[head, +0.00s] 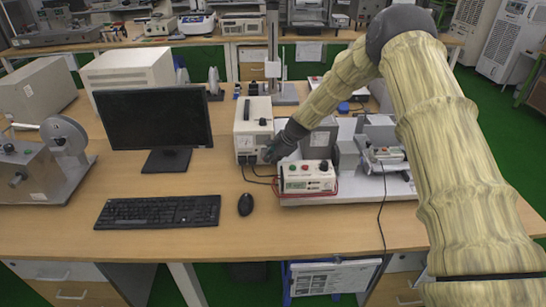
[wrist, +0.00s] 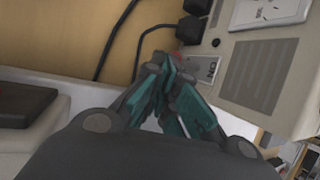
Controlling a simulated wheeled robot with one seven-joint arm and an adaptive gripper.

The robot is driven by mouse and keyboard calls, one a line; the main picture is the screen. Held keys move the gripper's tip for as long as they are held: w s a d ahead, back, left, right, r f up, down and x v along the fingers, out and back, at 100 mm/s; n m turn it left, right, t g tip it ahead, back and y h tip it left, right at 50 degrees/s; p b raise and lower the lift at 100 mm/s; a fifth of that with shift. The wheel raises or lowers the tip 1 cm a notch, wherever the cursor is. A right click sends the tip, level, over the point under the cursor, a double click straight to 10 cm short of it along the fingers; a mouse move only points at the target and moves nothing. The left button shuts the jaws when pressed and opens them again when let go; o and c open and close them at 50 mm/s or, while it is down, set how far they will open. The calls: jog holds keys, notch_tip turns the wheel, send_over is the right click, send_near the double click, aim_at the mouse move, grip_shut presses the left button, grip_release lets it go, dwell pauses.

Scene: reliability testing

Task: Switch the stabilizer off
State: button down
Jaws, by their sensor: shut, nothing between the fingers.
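The stabilizer looks to be the pale upright box (head: 253,116) on the desk, right of the monitor, with a dark knob and a panel on its front. My gripper (head: 268,157) is shut and empty at the lower right of its front face. In the wrist view the box (wrist: 262,78) fills the upper right, with a white socket panel (wrist: 270,12) and black plugs. My fingertips (wrist: 163,62) are together beside a small grey labelled part (wrist: 208,70) low on its face, which may be the switch. The fingers partly hide it; its position and any contact cannot be told.
A low white tester (head: 308,178) with red and green knobs stands just right of my gripper, with cables around it. The monitor (head: 155,118), keyboard (head: 158,212) and mouse (head: 245,204) are to the left. The desk front (head: 300,235) is clear.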

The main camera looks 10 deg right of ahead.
jog(key=shift+f, duration=0.2)
jog(key=shift+r, duration=0.15)
jog(key=shift+r+p, duration=0.6)
jog(key=shift+r, duration=0.05)
jog(key=v, duration=1.2)
dwell(0.5)
